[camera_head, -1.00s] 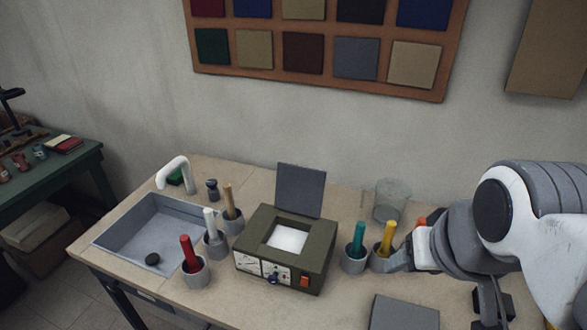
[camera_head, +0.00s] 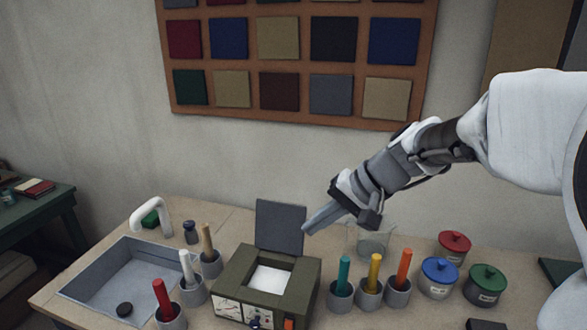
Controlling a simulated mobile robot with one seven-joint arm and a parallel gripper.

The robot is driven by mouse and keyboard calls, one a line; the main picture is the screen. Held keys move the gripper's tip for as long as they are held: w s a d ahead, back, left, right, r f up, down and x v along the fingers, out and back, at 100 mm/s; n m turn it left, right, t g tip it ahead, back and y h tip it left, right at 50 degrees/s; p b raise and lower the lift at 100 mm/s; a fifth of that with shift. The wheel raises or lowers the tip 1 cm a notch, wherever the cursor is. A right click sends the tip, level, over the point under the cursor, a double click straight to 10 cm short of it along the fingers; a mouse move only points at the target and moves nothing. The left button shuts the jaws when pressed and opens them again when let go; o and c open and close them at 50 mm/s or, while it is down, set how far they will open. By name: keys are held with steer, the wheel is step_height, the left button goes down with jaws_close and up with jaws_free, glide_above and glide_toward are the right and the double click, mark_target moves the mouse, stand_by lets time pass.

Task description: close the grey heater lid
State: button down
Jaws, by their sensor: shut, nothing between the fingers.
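The grey heater lid (camera_head: 279,227) stands upright at the back edge of the heater, open. The olive-green heater (camera_head: 308,285) sits on the bench with a white square well (camera_head: 270,279) showing in its top. My gripper (camera_head: 307,230) is shut and empty. Its tip points down and left and overlaps the right edge of the lid in the picture. I cannot tell whether it touches the lid or is in front of or behind it.
Cups with teal, yellow and orange sticks (camera_head: 375,266) stand right of the heater, and a glass jar (camera_head: 372,240) sits behind them. Lidded pots (camera_head: 438,277) stand farther right. Cups with red, white and tan sticks (camera_head: 163,298) and a sink (camera_head: 130,275) are on the left.

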mark_target(294, 211)
steer(key=w+d+f+m+t+y+b, duration=0.1)
steer(key=w+d+f+m+t+y, duration=0.15)
steer(key=w+f, duration=0.5)
steer(key=w+d+f+m+t+y+b, duration=0.1)
steer(key=w+f+m+t+y+b, duration=0.2)
steer(key=w, duration=0.7)
steer(key=w+d+f+m+t+y, duration=0.1)
steer(key=w+f+m, duration=0.1)
steer(key=w+f, duration=0.6)
steer(key=shift+w+a+r+p, duration=0.25)
steer(key=shift+w+a+p, duration=0.25)
steer(key=shift+a, duration=0.95)
steer(key=shift+w+a+r+p, duration=0.3)
steer(key=shift+w+a, duration=0.35)
steer(key=shift+a, duration=0.8)
steer(key=shift+w+a+r+p, duration=0.15)
steer(key=shift+w+a+p, duration=0.35)
steer(key=shift+a, duration=0.95)
steer(key=shift+s+t+b, duration=0.15)
steer(key=shift+t+b, duration=0.1)
steer(key=shift+b, duration=0.8)
